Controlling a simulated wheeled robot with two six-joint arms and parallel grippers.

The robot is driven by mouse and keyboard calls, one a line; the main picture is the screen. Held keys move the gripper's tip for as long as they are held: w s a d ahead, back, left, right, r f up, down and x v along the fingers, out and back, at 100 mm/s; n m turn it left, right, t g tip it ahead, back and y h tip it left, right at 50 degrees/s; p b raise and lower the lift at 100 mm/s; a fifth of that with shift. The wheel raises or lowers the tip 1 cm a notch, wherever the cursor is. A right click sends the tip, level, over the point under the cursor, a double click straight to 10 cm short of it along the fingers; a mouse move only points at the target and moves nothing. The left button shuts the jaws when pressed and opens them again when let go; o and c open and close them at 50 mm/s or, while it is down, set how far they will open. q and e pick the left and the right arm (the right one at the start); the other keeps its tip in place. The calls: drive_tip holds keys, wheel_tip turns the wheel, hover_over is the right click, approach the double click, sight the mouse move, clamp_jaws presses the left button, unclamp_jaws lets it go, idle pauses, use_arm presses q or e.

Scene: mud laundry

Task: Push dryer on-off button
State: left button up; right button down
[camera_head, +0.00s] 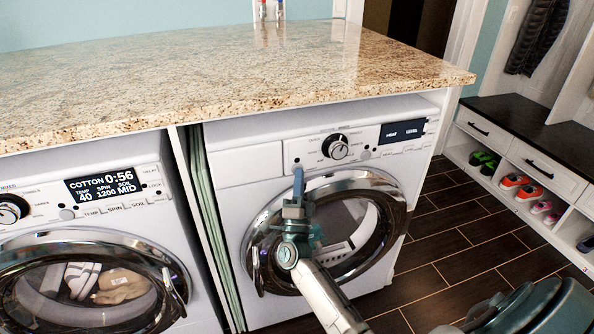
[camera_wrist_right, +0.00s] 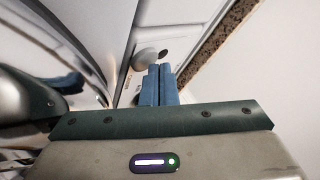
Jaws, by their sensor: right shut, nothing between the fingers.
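The dryer (camera_head: 232,167) is the white front-loader on the right; its small dark display (camera_head: 402,132) reads "HEAT LEVEL". Its panel has a round knob (camera_head: 336,147), a small dark round spot (camera_head: 297,160) to the left of the knob and a small round button (camera_head: 365,155) to the right. Which of these is the on-off button I cannot read. My right gripper (camera_head: 298,172) is shut and empty, its blue fingertips just below the dark spot; contact cannot be told. My left gripper is not in view.
A washer (camera_head: 150,212) stands to the left, its lit display reading "COTTON 0:56". A granite countertop (camera_head: 200,75) overhangs both machines. The dryer's round door (camera_head: 385,200) is below my right gripper. A shoe bench (camera_head: 510,130) stands at the right, with open wood floor before it.

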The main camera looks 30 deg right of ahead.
drive_tip(key=shift+s+f, duration=0.3)
drive_tip(key=shift+f, duration=0.2)
drive_tip(key=shift+s+a+r+p, duration=0.1)
drive_tip(key=shift+s+a+p, duration=0.2)
drive_tip(key=shift+s, duration=0.65)
drive_tip(key=shift+s+a+p, duration=0.1)
drive_tip(key=shift+s+p, duration=0.25)
drive_tip(key=shift+s, duration=0.55)
drive_tip(key=shift+s+a+r+p, duration=0.1)
drive_tip(key=shift+s+a+p, duration=0.2)
drive_tip(key=shift+s, duration=0.65)
drive_tip(key=shift+d+f, duration=0.1)
